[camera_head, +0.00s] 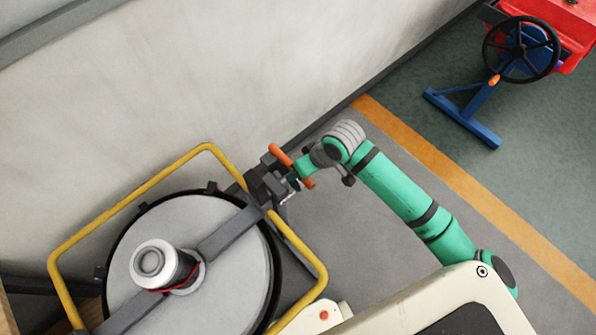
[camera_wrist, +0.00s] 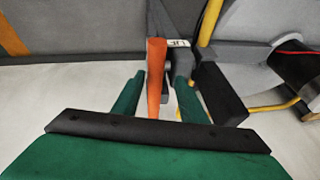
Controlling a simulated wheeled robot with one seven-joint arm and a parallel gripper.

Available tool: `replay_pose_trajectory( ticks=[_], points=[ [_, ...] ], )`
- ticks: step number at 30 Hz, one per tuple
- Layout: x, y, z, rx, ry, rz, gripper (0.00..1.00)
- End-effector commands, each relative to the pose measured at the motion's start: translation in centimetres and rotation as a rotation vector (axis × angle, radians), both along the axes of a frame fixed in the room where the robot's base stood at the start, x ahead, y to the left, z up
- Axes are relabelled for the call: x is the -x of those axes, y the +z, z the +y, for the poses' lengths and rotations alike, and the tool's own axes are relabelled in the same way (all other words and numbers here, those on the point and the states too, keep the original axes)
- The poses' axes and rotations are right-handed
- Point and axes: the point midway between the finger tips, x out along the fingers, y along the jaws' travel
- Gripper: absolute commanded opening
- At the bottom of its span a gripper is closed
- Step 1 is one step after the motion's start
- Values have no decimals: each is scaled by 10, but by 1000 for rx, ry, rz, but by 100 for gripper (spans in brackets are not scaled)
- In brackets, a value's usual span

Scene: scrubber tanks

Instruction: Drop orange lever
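The orange lever (camera_head: 281,156) is a long bar beside the dark bracket at the right of the yellow-framed tank. Its near end shows past my gripper's fingers. In the wrist view the lever (camera_wrist: 156,70) stands upright in the picture, between my two green fingers. My gripper (camera_wrist: 160,76) is open around it, with a narrow gap seen on each side. In the head view my gripper (camera_head: 291,179) is at the lever, and the wrist partly hides how they meet.
The round grey tank lid (camera_head: 215,215) with a central cap lies inside a yellow tube frame (camera_head: 130,197). A pale wall (camera_head: 200,80) is close behind. A blue stand with a black wheel (camera_head: 521,50) is far right. The floor between is clear.

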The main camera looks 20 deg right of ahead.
Motion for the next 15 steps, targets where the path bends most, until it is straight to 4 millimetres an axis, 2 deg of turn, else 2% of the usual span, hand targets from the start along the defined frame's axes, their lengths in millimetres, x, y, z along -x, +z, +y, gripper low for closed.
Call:
replay_pose_trajectory(
  ticks=[9, 15],
  points=[
    [17, 55, -16, 3, 0, -2, 39],
    [24, 76, -22, 2, -1, 0, 39]
  ],
)
